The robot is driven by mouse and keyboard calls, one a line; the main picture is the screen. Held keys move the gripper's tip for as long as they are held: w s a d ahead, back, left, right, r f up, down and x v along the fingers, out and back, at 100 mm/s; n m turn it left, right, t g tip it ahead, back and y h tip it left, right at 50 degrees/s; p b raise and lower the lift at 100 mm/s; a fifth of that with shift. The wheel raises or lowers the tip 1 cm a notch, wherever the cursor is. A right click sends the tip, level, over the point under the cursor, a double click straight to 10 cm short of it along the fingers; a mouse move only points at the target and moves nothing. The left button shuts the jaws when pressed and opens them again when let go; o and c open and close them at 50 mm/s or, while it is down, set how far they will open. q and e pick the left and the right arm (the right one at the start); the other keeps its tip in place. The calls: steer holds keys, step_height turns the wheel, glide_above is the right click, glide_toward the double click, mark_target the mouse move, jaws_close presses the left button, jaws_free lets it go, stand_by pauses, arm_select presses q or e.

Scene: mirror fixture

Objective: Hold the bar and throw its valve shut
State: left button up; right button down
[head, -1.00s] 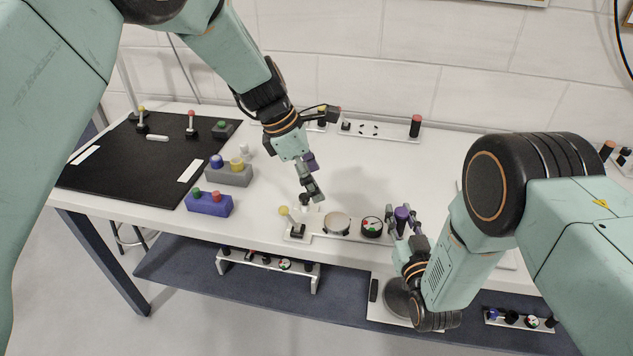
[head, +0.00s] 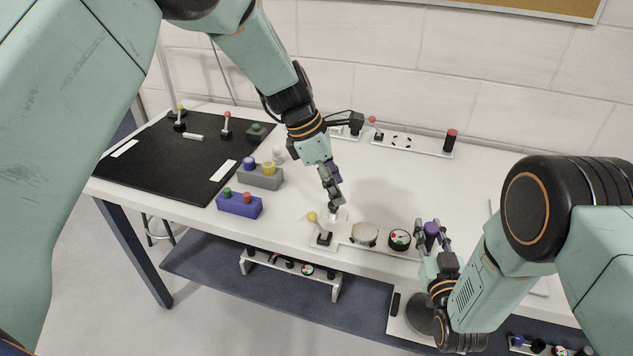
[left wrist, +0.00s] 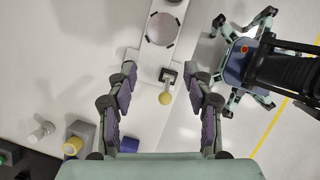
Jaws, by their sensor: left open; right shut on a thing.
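The white bar (head: 346,243) lies along the table's front edge. It carries a lever with a yellow knob (head: 311,216), a round pale disc (head: 364,236), a dial (head: 399,239) and a purple post (head: 431,229). The lever leans left in the head view. My right gripper (head: 432,236) is shut on the purple post. My left gripper (head: 337,203) is open, above and just right of the lever. In the left wrist view the yellow knob (left wrist: 166,98) lies between the spread fingers, apart from both, with the disc (left wrist: 162,28) beyond.
A blue block (head: 239,206) and a grey block (head: 260,178) with coloured knobs stand left of the bar. A black mat (head: 165,165) holds small levers. Another white bar (head: 412,145) lies at the back. The table's middle is clear. A shelf below holds more bars.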

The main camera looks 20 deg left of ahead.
arm_select(q)
steer(key=shift+n, duration=0.8)
steer(key=a, duration=0.3)
steer(key=s+a, duration=0.1)
steer(key=a, duration=0.1)
steer(key=s+a+r, duration=0.1)
steer(key=a, duration=0.2)
steer(key=shift+s+a, duration=0.15)
steer(key=shift+a, duration=0.2)
steer(key=c, duration=0.4)
steer(key=shift+n+h, duration=0.6)
steer(key=shift+n, duration=0.1)
steer(key=s+a, duration=0.1)
steer(key=a, duration=0.1)
steer(key=s+a, duration=0.1)
steer(key=a, duration=0.1)
steer(key=s+a, duration=0.2)
jaws_close()
steer(key=shift+s+a+f, duration=0.15)
steer(key=shift+s+a, duration=0.25)
steer(key=shift+s, duration=0.15)
